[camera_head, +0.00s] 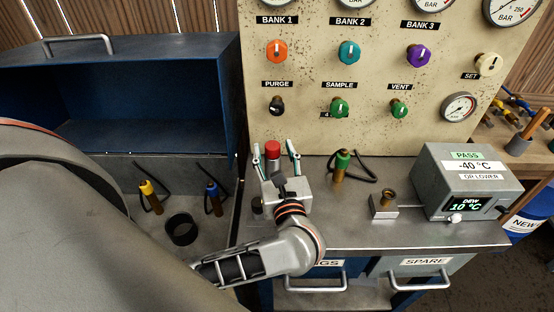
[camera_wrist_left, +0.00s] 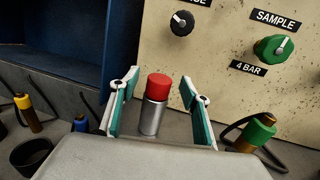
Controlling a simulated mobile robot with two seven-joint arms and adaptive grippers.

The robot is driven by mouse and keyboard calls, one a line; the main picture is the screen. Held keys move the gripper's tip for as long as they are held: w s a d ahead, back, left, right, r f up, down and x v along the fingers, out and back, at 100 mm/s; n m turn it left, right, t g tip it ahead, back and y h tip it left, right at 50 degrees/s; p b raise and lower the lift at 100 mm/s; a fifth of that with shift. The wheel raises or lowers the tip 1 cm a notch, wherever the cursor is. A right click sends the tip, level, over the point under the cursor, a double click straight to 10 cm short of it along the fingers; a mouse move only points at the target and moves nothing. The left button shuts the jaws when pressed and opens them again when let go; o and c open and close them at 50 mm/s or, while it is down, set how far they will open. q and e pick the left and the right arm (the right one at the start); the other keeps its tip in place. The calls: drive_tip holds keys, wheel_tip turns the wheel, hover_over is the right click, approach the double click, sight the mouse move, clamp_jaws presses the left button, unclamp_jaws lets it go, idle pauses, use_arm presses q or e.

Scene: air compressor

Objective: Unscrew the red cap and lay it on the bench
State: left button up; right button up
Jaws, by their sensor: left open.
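The red cap (camera_head: 272,148) sits on top of a silver cylinder (camera_wrist_left: 152,116) that stands upright on the metal bench (camera_head: 350,222). The red cap also shows in the left wrist view (camera_wrist_left: 159,87), upright on the cylinder. My left gripper (camera_head: 275,156) is open, with one green-padded finger on each side of the cap and cylinder. Gaps show between both fingers and the cap in the left wrist view. The lower part of the cylinder is hidden by my gripper. My right gripper is not in view.
A green-topped fitting (camera_head: 341,166) with a black hose stands to the right. Beyond it are a brass fitting on a block (camera_head: 384,205) and a grey dew meter (camera_head: 468,180). The beige gauge panel (camera_head: 310,100) rises behind. Yellow (camera_head: 150,197) and blue (camera_head: 214,198) fittings stand left.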

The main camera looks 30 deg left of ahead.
use_arm(q)
drive_tip(key=shift+x, duration=1)
drive_tip(key=shift+w+a, duration=0.2)
drive_tip(key=shift+w, duration=0.05)
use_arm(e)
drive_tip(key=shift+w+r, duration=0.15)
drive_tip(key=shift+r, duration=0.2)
